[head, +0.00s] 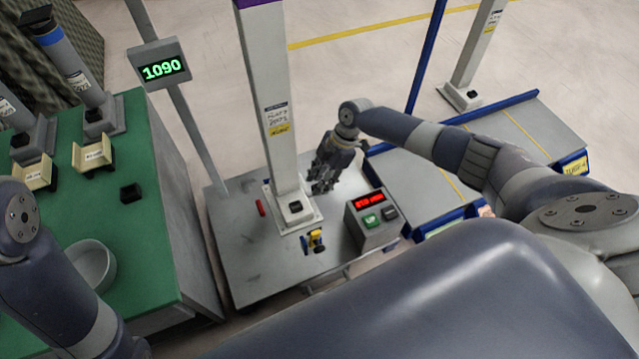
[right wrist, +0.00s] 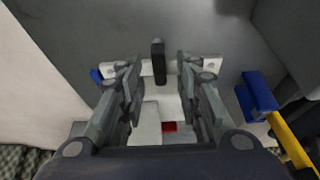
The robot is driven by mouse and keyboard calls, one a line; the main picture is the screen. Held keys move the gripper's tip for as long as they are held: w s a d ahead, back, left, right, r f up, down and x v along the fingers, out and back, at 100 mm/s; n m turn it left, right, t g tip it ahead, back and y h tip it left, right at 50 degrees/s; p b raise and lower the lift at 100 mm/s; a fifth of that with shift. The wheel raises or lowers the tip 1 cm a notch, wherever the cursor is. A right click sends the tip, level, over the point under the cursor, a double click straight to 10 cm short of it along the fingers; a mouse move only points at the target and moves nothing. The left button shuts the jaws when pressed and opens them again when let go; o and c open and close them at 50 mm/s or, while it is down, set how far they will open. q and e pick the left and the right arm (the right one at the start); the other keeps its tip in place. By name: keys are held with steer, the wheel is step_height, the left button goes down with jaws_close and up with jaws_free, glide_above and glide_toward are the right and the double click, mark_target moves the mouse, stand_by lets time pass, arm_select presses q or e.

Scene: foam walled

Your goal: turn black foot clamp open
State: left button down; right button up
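The black foot clamp (head: 295,206) is a small dark block on the pale foot plate of the grey post (head: 268,100), on the grey platform. In the right wrist view, a black upright piece (right wrist: 158,62), which looks like this clamp, shows between the two fingers. My right gripper (head: 323,180) is beside the post's foot, just to the right of the clamp in the head view. Its fingers (right wrist: 158,72) are spread apart with a gap on each side of the black piece. I cannot tell its exact height over the plate. My left gripper is out of view.
A control box (head: 373,220) with a red display and green button stands right of the post. A yellow and blue part (head: 314,240) sits in front, and a small red piece (head: 262,208) lies left. A green bench (head: 120,230) with a bowl (head: 90,270) is at left.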

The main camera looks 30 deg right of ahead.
steer(key=shift+a+f, duration=0.1)
steer(key=shift+f, duration=0.1)
jaws_close()
